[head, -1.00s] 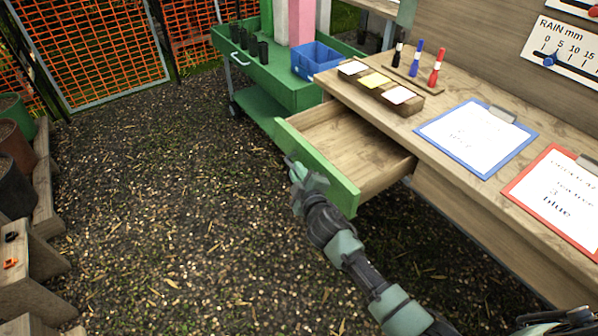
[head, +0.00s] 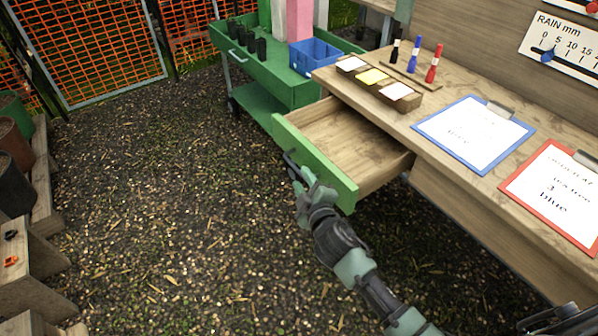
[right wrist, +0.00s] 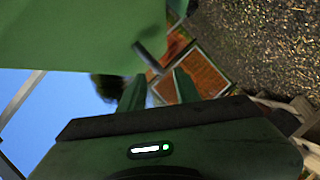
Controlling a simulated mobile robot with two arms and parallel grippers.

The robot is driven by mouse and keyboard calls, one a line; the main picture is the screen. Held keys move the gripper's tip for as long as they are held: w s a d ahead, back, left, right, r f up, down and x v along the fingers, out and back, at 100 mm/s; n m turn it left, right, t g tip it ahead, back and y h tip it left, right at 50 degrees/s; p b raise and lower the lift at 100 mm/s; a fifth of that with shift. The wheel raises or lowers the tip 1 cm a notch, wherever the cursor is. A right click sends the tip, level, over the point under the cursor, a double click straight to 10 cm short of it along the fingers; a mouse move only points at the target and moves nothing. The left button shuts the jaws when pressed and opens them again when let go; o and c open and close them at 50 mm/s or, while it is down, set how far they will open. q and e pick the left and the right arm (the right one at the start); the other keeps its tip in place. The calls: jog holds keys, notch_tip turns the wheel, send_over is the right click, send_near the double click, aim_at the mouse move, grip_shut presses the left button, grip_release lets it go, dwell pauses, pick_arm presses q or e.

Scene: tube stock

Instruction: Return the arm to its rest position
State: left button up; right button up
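My right arm reaches in from the bottom right in the head view. Its gripper (head: 300,176) is just in front of the green drawer front (head: 312,160), close to the dark drawer handle (head: 290,160). In the right wrist view the two green fingers (right wrist: 158,88) stand apart with nothing held between them. The handle (right wrist: 149,56) shows just beyond the fingertips, sticking out from the green drawer face (right wrist: 75,35). The drawer is pulled open and its visible wooden inside is empty. My left gripper is not in view.
A green cart (head: 290,90) with a blue bin (head: 312,57) stands behind. Open gravel lies to the left.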

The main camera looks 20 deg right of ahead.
jog(key=shift+v, duration=0.9)
